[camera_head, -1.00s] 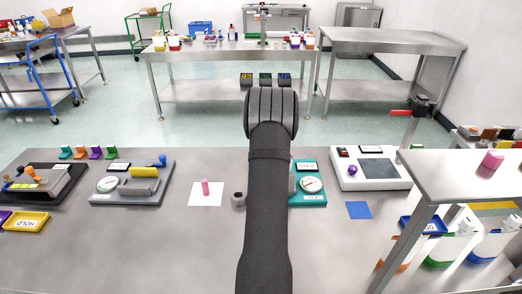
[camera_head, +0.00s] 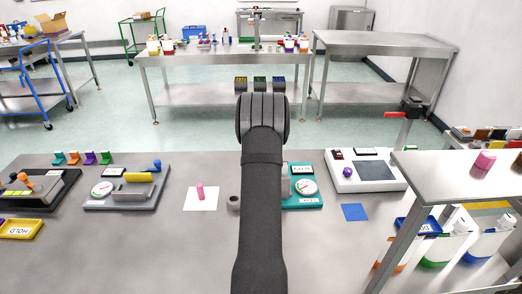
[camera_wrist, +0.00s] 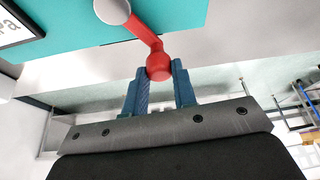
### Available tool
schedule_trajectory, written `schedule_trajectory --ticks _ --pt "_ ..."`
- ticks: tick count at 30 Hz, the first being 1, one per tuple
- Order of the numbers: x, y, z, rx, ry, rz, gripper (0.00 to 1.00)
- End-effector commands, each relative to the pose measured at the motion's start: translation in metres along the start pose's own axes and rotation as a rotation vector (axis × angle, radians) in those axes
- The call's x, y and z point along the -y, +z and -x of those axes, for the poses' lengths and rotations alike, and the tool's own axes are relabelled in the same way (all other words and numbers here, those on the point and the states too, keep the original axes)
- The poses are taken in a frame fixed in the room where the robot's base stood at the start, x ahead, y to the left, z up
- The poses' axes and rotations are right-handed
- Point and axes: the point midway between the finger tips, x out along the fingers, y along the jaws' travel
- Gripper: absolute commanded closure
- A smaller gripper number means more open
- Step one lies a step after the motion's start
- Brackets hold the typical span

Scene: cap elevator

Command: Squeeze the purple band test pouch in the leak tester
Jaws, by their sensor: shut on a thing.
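In the wrist view, my gripper (camera_wrist: 159,76) has its two blue fingers shut on the red ball knob (camera_wrist: 159,66) of a lever. The red lever arm (camera_wrist: 143,32) runs up to a pale round pivot on a teal plate (camera_wrist: 175,14). In the head view, a teal device with a round gauge (camera_head: 304,187) sits just right of my arm. My arm hides its left part and my fingers. I cannot read its label well enough to tell whether it is the leak tester. No pouch with a purple band can be made out.
A grey device with a gauge and a yellow block (camera_head: 130,190) stands on the left. A white device with a purple knob (camera_head: 368,170) stands on the right. A pink cylinder on a white square (camera_head: 200,192) and a blue square (camera_head: 355,212) lie nearby.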

Motion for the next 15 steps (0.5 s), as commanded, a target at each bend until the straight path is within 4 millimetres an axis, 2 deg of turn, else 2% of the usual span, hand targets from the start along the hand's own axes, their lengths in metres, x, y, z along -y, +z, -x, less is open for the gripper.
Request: schedule_trajectory --ticks 2,3,6,15 --pt "-0.0013 0.0007 -0.0003 0.001 0.001 -0.002 1.0" --pt "-0.0014 0.0007 -0.0003 0.001 0.001 -0.002 0.71" --pt "-0.0013 0.0006 -0.0003 0.001 0.0 -0.002 0.53" --pt "-0.0007 0.0 0.0012 0.0 0.0 -0.001 0.53"
